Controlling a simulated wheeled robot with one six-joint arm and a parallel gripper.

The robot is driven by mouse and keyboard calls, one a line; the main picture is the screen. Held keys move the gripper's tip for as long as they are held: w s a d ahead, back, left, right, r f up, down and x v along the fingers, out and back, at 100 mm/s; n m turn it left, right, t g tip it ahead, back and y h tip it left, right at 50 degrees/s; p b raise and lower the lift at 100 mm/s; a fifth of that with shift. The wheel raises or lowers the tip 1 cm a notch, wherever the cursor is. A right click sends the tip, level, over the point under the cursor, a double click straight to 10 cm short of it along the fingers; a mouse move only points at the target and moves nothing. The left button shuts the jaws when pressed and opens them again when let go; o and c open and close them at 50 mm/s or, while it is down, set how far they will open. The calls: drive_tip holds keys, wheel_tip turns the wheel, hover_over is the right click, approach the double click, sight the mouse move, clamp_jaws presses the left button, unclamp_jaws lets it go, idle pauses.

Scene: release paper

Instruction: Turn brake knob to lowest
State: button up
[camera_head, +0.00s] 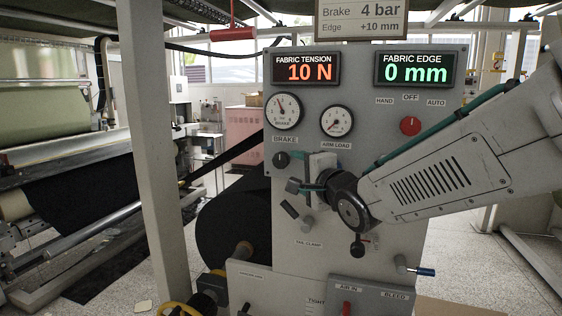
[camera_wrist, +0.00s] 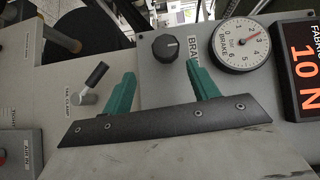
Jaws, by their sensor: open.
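The black brake knob (camera_head: 281,159) is on the grey panel, below the BRAKE label and the brake gauge (camera_head: 283,110). My gripper (camera_head: 300,171) is in front of the panel, just right of and slightly below the knob. In the wrist view its two green fingers (camera_wrist: 160,75) are spread apart with nothing between them, and the knob appears beyond the gap. Whether a finger touches the knob cannot be told.
The panel also bears an arm load gauge (camera_head: 336,121), a red selector (camera_head: 410,125) and a tail clamp lever (camera_wrist: 97,75). The displays show fabric tension 10 N (camera_head: 306,68) and edge 0 mm (camera_head: 416,68). A sign (camera_head: 362,20) reads Brake 4 bar. A post (camera_head: 153,130) stands left.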

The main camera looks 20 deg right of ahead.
sight(285, 162)
drive_tip(key=shift+w+a+r, duration=0.2)
drive_tip(key=shift+r, duration=0.05)
drive_tip(key=shift+w+a+r+t, duration=0.1)
drive_tip(key=shift+w+a+t, duration=0.05)
drive_tip(key=shift+w+t, duration=0.15)
drive_tip(key=w, duration=0.4)
drive_tip(key=w+a, duration=0.1)
drive_tip(key=w, duration=0.2)
drive_tip(key=c, duration=1)
